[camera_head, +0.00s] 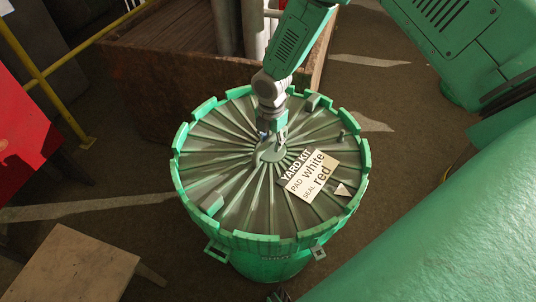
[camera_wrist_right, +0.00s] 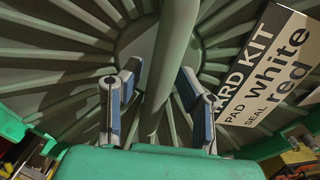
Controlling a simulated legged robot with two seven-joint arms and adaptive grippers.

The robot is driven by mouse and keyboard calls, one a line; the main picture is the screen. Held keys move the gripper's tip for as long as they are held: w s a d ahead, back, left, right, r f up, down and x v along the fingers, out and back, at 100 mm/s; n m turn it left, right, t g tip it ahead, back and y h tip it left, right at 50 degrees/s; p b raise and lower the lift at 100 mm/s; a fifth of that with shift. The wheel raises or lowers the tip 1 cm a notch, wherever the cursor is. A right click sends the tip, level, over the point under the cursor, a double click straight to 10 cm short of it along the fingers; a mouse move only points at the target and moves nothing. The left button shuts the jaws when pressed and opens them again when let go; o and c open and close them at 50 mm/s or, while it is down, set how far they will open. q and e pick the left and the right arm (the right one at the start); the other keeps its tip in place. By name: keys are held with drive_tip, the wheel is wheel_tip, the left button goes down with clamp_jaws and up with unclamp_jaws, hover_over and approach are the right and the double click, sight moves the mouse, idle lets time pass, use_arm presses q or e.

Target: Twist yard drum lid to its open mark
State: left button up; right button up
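The yard drum (camera_head: 268,262) is green and stands upright on the floor. Its lid (camera_head: 225,185) is grey with radial ribs inside a notched green rim. A label on the lid (camera_head: 311,176) reads "YARD KIT, PAD white, SEAL red", with a pale triangle beside it near the rim. My right gripper (camera_head: 274,142) points down at the lid's centre. In the right wrist view its two fingers (camera_wrist_right: 160,105) stand apart on either side of a raised bar (camera_wrist_right: 172,60), with gaps visible. Whether they touch it lower down is unclear. My left gripper is not in view.
A rusty-edged bin (camera_head: 150,85) with pipes stands behind the drum. A yellow rail (camera_head: 45,82) and a red panel (camera_head: 22,135) are at the left. A pale wooden top (camera_head: 70,268) is at the lower left.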

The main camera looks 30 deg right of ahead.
drive_tip(key=shift+r+p, duration=2.75)
drive_tip(key=shift+r, duration=0.7)
drive_tip(key=shift+f, duration=0.1)
